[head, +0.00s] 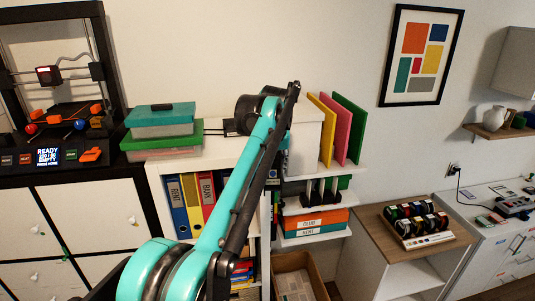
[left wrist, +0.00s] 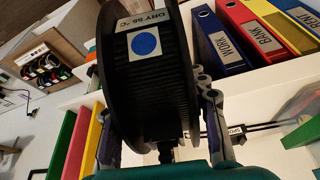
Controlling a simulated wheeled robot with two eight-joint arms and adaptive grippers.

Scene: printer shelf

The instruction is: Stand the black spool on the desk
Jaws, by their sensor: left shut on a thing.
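The black spool (left wrist: 135,85) fills the middle of the left wrist view, with a white label and a blue dot on its rim. My left gripper (left wrist: 150,78) is shut on it, one finger on each side. The spool is held up near the white shelf, above or in front of it; I cannot tell the exact gap. In the head view my teal left arm reaches up to the shelf top and largely hides the gripper there. A wood-topped desk (head: 374,228) stands to the right of the shelf. My right gripper is not in view.
A rack of several small spools (head: 420,226) stands on the desk's right part; its left part is bare. Pink and yellow folders (head: 337,132) stand upright on the shelf beside my arm. Binders (head: 190,203) fill a compartment below. Lidded boxes (head: 160,128) sit at the left.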

